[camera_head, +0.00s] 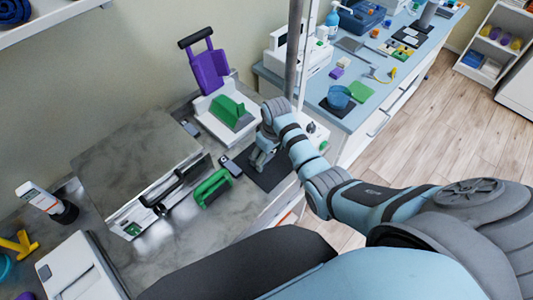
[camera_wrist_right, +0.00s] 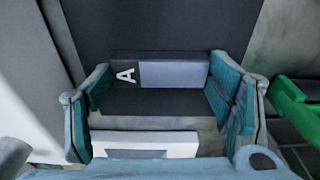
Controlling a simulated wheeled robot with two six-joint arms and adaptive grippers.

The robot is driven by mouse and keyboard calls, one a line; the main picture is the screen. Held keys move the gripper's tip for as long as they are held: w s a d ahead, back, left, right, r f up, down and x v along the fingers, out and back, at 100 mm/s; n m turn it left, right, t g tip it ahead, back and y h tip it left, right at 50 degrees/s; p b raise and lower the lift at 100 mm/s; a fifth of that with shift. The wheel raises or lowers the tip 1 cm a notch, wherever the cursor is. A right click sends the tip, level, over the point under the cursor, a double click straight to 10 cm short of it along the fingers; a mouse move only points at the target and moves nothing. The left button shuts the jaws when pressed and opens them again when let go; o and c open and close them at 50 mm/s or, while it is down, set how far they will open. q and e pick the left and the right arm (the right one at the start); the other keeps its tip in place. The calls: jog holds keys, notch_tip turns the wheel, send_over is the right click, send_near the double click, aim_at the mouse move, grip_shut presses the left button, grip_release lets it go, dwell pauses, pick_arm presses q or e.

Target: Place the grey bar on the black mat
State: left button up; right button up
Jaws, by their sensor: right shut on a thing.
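The black mat (camera_head: 273,176) lies on the marble-look counter in the head view, and it fills the upper middle of the right wrist view (camera_wrist_right: 150,28). My right gripper (camera_head: 261,160) points down over the mat. In the wrist view its teal finger pads (camera_wrist_right: 163,98) are shut on the two ends of a dark grey bar (camera_wrist_right: 155,102), which carries a white letter A and a lighter grey panel. The bar is over the mat; I cannot tell whether it touches it. In the head view the gripper mostly hides the bar. My left gripper is not in view.
A green-handled thing (camera_head: 212,187) lies left of the mat, with a small dark device (camera_head: 231,167) beside it. A white machine with a green block (camera_head: 229,110) stands behind. A metal box (camera_head: 155,190) takes up the counter's left. A pole (camera_head: 294,50) rises behind my gripper.

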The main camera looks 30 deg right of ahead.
jog(key=o, duration=1.1)
jog(key=shift+a, duration=0.1)
jog(key=shift+o, duration=0.2)
notch_tip(320, 180, up, 12)
jog(key=s, duration=0.1)
jog(key=shift+s+d, duration=0.2)
jog(key=shift+d, duration=0.05)
